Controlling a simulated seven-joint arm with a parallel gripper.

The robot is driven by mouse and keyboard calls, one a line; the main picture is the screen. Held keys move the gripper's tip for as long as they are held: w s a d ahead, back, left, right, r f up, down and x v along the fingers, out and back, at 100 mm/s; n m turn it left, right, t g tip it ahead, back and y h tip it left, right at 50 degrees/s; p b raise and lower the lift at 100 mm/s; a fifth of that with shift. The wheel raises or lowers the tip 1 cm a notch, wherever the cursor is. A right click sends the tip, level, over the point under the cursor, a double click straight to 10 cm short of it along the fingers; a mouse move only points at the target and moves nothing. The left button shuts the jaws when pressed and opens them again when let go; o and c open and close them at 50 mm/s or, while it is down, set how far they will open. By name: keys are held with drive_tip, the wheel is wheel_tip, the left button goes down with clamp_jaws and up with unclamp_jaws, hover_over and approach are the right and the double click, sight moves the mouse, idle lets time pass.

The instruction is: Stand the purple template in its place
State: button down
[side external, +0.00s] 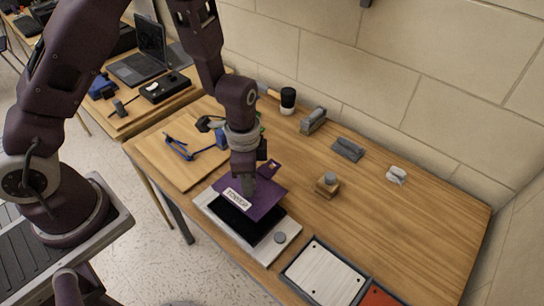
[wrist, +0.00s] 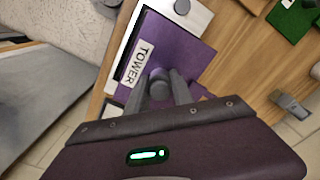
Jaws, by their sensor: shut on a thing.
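The purple template (side external: 266,199) is a flat plate with a white label reading TOWER and a tab with a hole at one corner. It also shows in the wrist view (wrist: 189,52). My gripper (side external: 249,188) is shut on its grey knob (wrist: 158,84), with a finger on each side. The template is over a pale tray (side external: 274,247) with a dark recess (side external: 238,221) and a round grey knob (side external: 280,237). The template covers part of the recess. Whether it touches the tray is unclear.
A framed whitish panel (side external: 323,273) and a red one (side external: 379,297) lie at the front right. A small wooden block with a grey knob (side external: 327,185) stands right of the tray. Blue-handled tools (side external: 180,148) lie on a board at left. The right side of the table is mostly clear.

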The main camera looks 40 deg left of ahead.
drive_tip(key=shift+s+r, duration=0.15)
drive_tip(key=shift+s, duration=0.65)
drive_tip(key=shift+f, duration=2.9)
drive_tip(key=shift+f, duration=0.9)
drive_tip(key=c, duration=1.4)
unclamp_jaws()
drive_tip(key=shift+c, duration=0.2)
drive_tip(key=shift+r, duration=1.5)
